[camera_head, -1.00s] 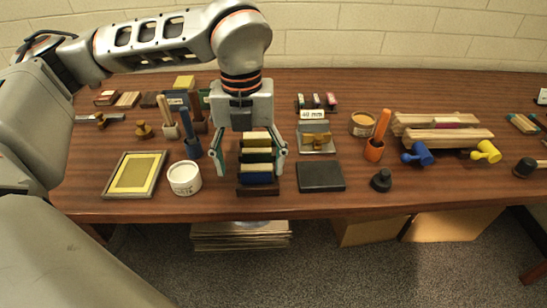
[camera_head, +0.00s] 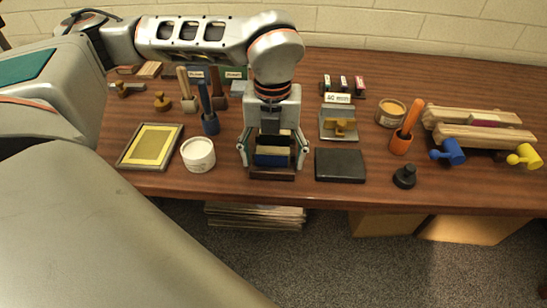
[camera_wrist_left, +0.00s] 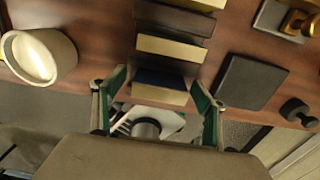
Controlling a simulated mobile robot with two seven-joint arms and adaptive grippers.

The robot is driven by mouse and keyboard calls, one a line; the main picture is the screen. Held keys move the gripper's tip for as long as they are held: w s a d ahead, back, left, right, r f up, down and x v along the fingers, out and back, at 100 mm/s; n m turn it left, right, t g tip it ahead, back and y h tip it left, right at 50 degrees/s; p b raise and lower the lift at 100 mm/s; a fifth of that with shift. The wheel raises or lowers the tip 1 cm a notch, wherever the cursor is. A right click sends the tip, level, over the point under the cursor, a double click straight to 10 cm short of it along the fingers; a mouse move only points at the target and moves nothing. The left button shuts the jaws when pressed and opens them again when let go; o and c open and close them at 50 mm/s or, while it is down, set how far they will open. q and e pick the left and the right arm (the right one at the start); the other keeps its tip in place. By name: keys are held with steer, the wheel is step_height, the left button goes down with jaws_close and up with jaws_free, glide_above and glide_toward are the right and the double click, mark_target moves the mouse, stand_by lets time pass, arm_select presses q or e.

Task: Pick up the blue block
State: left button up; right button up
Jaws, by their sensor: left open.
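The blue block (camera_head: 272,160), with a cream layer, is the front one of a row of blocks in a dark holder (camera_head: 270,175) near the table's front edge. My left gripper (camera_head: 272,153) is open and points down over this row, one finger on each side. In the left wrist view the blue block (camera_wrist_left: 160,79) lies between the open fingers of the left gripper (camera_wrist_left: 158,98), with gaps on both sides. Other cream and dark blocks (camera_wrist_left: 170,48) follow behind it. In the head view my gripper hides much of the row. My right gripper is not in view.
A white tub (camera_head: 198,156) and a framed yellow panel (camera_head: 151,146) are left of the holder. A dark flat slab (camera_head: 340,165) lies close on its right. An orange cup (camera_head: 401,143) and a black stamp (camera_head: 404,177) are farther right.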

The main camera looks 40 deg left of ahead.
arm_select(q)
steer(key=c, duration=1)
steer(key=shift+c, duration=0.9)
step_height(320, 180, up, 14)
steer(key=p, duration=0.2)
step_height(320, 180, up, 6)
glide_above(274, 149)
steer(key=shift+s+p, duration=0.1)
steer(key=shift+p, duration=0.3)
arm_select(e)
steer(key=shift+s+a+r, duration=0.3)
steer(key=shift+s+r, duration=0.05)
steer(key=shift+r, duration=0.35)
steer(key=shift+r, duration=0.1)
arm_select(q)
steer(key=shift+o, duration=0.7)
steer(key=c, duration=0.3)
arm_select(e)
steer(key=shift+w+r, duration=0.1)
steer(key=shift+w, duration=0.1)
